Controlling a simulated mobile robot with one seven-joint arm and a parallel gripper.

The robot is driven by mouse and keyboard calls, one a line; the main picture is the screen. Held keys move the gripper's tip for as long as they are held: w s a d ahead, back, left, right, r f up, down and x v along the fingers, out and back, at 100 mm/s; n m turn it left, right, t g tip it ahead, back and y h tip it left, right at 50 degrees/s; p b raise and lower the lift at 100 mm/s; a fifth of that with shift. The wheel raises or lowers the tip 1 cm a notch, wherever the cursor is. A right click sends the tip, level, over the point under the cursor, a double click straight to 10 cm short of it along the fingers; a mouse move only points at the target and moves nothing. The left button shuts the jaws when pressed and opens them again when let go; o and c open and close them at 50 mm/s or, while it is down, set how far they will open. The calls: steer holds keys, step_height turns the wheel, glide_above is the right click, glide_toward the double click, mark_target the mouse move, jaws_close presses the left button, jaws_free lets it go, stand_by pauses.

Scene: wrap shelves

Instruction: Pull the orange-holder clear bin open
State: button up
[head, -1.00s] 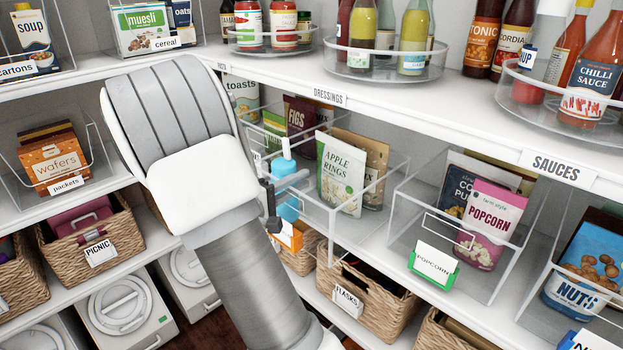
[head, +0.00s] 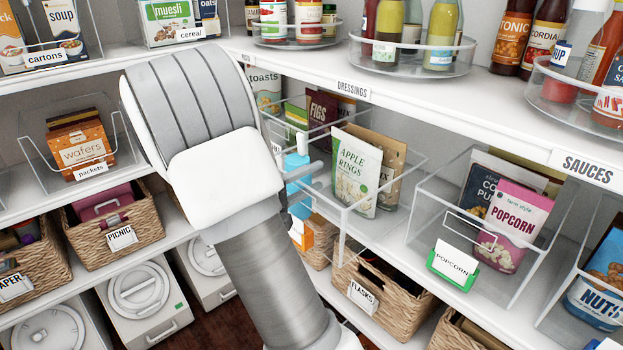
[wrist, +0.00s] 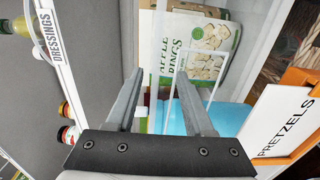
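The orange holder (wrist: 292,78) with a white PRETZELS label (wrist: 285,122) shows at the right of the wrist view. In the head view the orange holder (head: 301,236) is partly hidden by my arm. Its clear bin (head: 345,208) is on the middle shelf, with an Apple Rings pouch (head: 356,172) and something blue (head: 298,186) showing. In the wrist view, a pale rectangular handle loop (wrist: 203,52) lies at the lower finger's tip. My gripper (wrist: 160,85) is open in front of the bin, with no object gripped between its fingers. Contact with the loop is unclear.
The popcorn bin (head: 470,260) with a green holder stands to the right. A FLASKS basket (head: 385,305) is below. The shelf edge with the DRESSINGS label (head: 353,90) runs above, carrying bottles on a turntable (head: 415,62). Open space lies in front of the shelves.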

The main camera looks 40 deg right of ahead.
steer(key=s+a+p, duration=0.1)
steer(key=a, duration=1.6)
steer(key=shift+s+a, duration=0.2)
steer(key=shift+s, duration=0.05)
